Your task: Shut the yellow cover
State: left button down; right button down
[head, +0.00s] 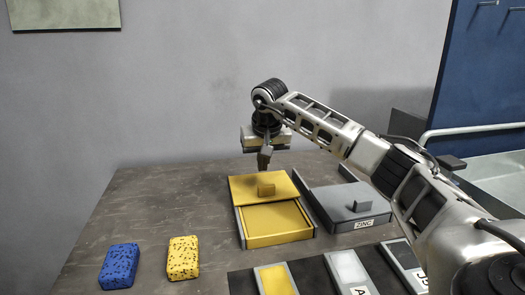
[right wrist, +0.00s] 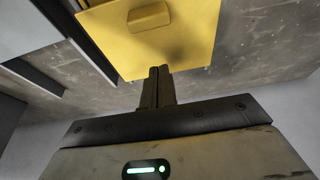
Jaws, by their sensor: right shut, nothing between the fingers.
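The yellow cover (head: 242,187) is a flat plate with a small block handle (head: 267,188). It sits over the back of a shallow grey-walled box (head: 240,233), whose front part is open and shows a yellow inside. My right gripper (head: 264,160) points down at the far edge of the cover, its fingers shut and empty. In the right wrist view the shut fingers (right wrist: 158,88) are right by the edge of the cover (right wrist: 185,55), on the side away from the opening. I cannot tell if they touch it. My left gripper is not in view.
A grey box labelled ZINC (head: 345,205) stands right beside the yellow one. A blue speckled sponge (head: 119,265) and a yellow speckled sponge (head: 183,258) lie at the left. Labelled trays (head: 350,268) line the front. The tabletop (head: 150,205) at the left back is clear.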

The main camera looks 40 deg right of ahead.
aim_at(261, 182)
jog(key=x, duration=0.3)
jog(key=shift+f, duration=0.3)
jog(key=s, duration=0.1)
jog(key=a, duration=0.1)
jog(key=s, duration=0.1)
jog(key=shift+s+a+r, duration=0.25)
jog(key=shift+s, duration=0.05)
jog(key=shift+s+a, duration=0.25)
jog(key=shift+s, duration=0.2)
jog(key=shift+a, duration=0.1)
